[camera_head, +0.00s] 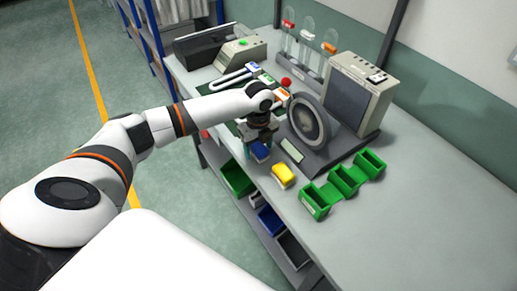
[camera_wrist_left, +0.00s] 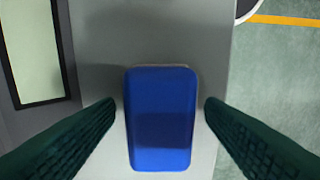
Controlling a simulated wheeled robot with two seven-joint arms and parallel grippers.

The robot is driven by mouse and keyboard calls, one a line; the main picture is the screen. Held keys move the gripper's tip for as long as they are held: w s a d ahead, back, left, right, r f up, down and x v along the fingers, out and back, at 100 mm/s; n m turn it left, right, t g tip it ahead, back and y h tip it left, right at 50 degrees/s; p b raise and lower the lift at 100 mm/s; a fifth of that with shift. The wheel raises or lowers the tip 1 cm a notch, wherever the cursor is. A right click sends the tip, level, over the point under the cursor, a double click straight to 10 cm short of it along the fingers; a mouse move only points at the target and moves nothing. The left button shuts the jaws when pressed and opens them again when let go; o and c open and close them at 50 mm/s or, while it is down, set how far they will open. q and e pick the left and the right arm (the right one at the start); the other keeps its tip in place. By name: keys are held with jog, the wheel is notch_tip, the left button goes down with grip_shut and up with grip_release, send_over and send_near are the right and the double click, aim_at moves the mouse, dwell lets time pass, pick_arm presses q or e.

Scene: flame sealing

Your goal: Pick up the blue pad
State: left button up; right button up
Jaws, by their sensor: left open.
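The blue pad (camera_head: 260,151) lies on the grey table near its front edge, partly hidden behind my left gripper in the head view. In the left wrist view the blue pad (camera_wrist_left: 161,118) is a rounded blue block standing between the two dark green fingers. My left gripper (camera_wrist_left: 160,108) is open, with a gap visible on each side of the pad. In the head view my left gripper (camera_head: 257,146) points down over the pad. My right gripper is not in view.
A yellow pad (camera_head: 284,175) lies to the right of the blue pad. Green bins (camera_head: 344,180) stand further right. A machine with a round dial (camera_head: 308,122) stands behind. The table's right part (camera_head: 425,190) is clear.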

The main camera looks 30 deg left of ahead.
aim_at(258, 145)
pick_arm(q)
jog(key=c, duration=1.1)
jog(key=shift+r, duration=0.1)
notch_tip(258, 145, up, 10)
jog(key=shift+f+b, duration=0.1)
jog(key=shift+b, duration=0.75)
